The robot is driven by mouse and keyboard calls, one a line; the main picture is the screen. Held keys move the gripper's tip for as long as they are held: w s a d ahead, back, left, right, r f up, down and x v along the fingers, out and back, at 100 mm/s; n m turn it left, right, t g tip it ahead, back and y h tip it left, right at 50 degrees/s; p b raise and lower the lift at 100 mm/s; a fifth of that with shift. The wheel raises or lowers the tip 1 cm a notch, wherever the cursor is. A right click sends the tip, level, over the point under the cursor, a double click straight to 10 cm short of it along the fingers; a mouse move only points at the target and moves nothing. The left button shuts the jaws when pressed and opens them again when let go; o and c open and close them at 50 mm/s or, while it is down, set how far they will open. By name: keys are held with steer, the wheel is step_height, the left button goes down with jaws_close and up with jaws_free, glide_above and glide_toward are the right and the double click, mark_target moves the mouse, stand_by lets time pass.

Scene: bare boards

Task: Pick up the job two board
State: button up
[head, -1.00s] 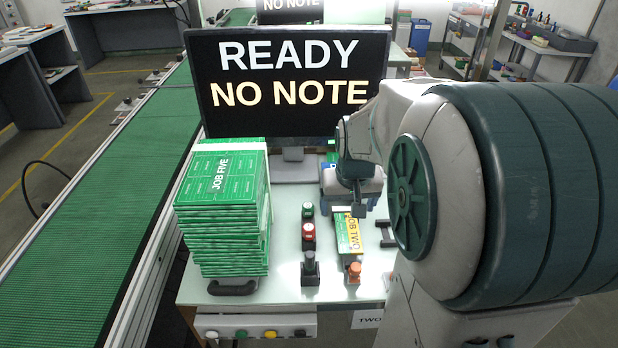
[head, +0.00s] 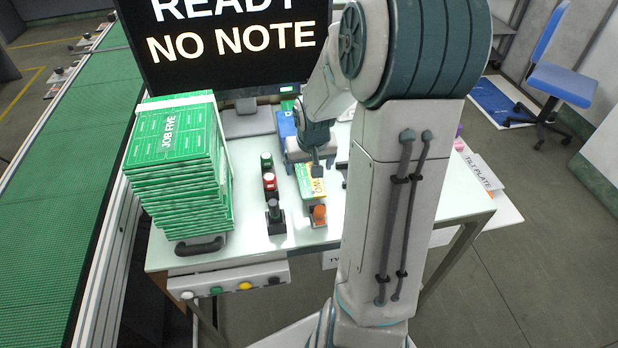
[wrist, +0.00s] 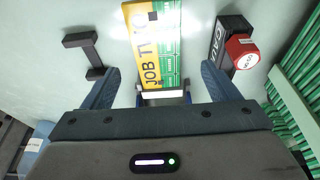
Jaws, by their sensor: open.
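The job two board (wrist: 152,50) is a narrow yellow and green board lettered JOB TWO. In the wrist view it lies at the top middle, its near end between and just beyond the fingertips. My gripper (wrist: 160,75) is open, with one blue finger on each side of the board and a gap on both sides. I cannot tell its height over the board. In the head view the board (head: 308,182) is on the white table, partly covered by my gripper (head: 317,160).
A tall stack of green boards, the top one lettered JOB FIVE (head: 170,135), stands left of my gripper. A red button (wrist: 240,50) is right of the board in the wrist view, and a black bracket (wrist: 84,50) is left. The monitor (head: 230,45) reads READY NO NOTE.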

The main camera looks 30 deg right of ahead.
mark_target(309, 177)
steer(key=x, duration=0.4)
steer(key=shift+d+f, duration=0.15)
steer(key=c, duration=1.1)
